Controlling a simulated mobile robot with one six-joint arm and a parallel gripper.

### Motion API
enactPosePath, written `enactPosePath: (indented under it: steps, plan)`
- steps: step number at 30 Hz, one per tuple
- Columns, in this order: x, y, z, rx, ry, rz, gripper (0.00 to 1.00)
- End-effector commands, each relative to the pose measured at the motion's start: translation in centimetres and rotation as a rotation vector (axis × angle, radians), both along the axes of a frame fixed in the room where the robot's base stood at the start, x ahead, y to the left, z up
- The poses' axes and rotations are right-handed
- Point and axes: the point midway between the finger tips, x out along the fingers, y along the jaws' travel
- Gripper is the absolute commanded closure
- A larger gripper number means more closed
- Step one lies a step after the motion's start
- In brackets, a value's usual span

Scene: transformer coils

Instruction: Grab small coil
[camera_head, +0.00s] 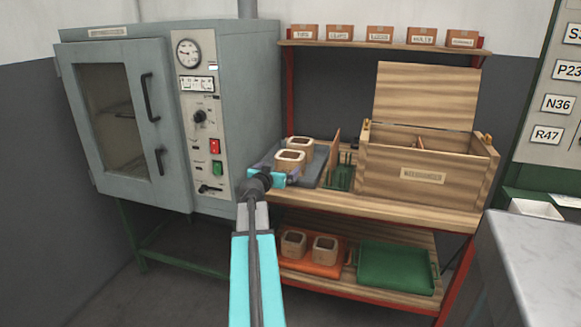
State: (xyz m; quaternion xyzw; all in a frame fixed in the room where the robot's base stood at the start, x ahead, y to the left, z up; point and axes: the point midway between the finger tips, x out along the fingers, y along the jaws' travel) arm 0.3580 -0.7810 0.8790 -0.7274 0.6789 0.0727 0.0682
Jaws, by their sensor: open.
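Two tan square coils with hollow middles, a nearer one (290,161) and a farther one (301,146), stand upright on a grey tray (318,177) on the wooden bench top. Two similar coils, a left one (293,244) and a right one (325,250), stand on an orange tray (312,268) on the lower shelf. I cannot tell which coil is the small one. My gripper (283,178) is open at the front left of the grey tray, just in front of the nearer upper coil. It looks empty; whether it touches anything is unclear.
A grey oven (122,107) with its door shut stands at left. An open wooden box (410,181) takes the bench's right side, beside a small green rack (341,177). An empty green tray (396,270) lies on the lower shelf. Small labelled boxes (380,34) line the top shelf.

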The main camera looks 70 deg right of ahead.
Motion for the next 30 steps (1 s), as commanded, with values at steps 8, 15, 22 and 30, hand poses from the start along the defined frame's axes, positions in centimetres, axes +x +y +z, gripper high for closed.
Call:
enactPosePath:
  steps: [8,15,22,30]
  plan:
    - [-0.5,-2.0,-0.3,0.0,0.0,-0.008,0.0]
    - [-0.4,-4.3,-0.7,0.001,0.0,-0.01,0.0]
    - [-0.3,-6.4,-1.1,0.001,0.0,-0.01,0.0]
    - [-0.3,-8.5,-1.6,0.0,0.0,-0.01,0.0]
